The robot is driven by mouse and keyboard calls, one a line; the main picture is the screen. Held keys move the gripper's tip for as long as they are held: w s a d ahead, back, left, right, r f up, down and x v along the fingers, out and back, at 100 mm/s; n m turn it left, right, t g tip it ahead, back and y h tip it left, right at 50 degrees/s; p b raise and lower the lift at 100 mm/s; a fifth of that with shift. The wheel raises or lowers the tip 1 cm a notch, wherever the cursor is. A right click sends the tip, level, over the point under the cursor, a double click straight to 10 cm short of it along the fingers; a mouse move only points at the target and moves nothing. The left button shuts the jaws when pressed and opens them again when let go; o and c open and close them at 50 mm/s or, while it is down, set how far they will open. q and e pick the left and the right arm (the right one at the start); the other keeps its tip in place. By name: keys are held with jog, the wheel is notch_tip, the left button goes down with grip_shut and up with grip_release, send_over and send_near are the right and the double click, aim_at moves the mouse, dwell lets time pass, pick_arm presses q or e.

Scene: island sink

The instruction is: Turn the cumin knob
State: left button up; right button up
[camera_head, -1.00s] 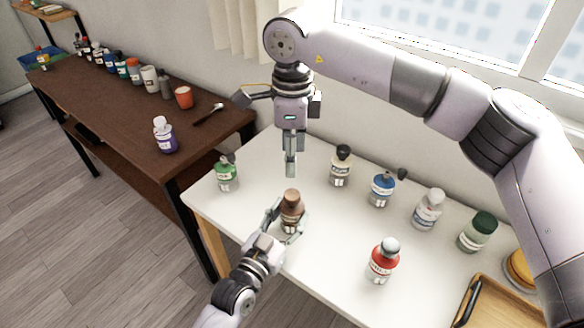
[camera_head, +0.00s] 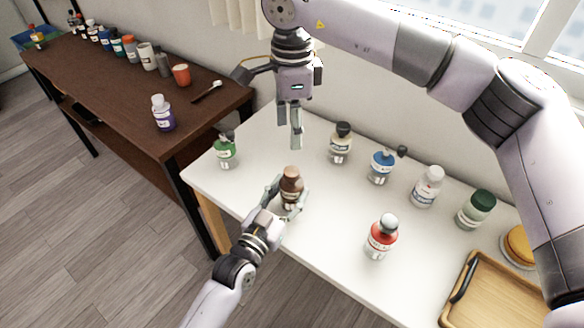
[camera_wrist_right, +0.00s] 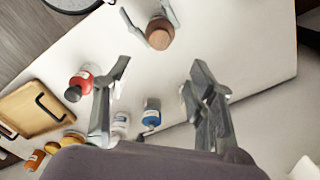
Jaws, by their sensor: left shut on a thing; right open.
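A brown bottle with a brown cap (camera_head: 291,186) stands on the white table. I cannot read its label, so I cannot tell whether it is the cumin. My left gripper (camera_head: 288,196) is shut around this bottle from the front left. My right gripper (camera_head: 291,137) points down above and just behind the bottle, open and empty. In the right wrist view, its two fingers (camera_wrist_right: 160,75) are spread apart, and the brown cap (camera_wrist_right: 160,35) shows beyond them, near the top edge, with a left gripper finger beside it.
Around the brown bottle stand a green bottle (camera_head: 225,153), a cream one (camera_head: 340,146), a blue one (camera_head: 381,167), a white one (camera_head: 427,188), a dark-green-capped one (camera_head: 476,210) and a red one (camera_head: 381,240). A wooden tray (camera_head: 505,293) lies front right. A dark side table (camera_head: 110,95) stands left.

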aim_at(292, 171)
jog(key=shift+n, duration=0.3)
notch_tip(292, 171, down, 12)
jog(key=shift+f, duration=0.1)
jog(key=c, duration=1.2)
jog(key=m, duration=0.5)
jog(key=shift+m, duration=0.3)
jog(key=o, duration=1.2)
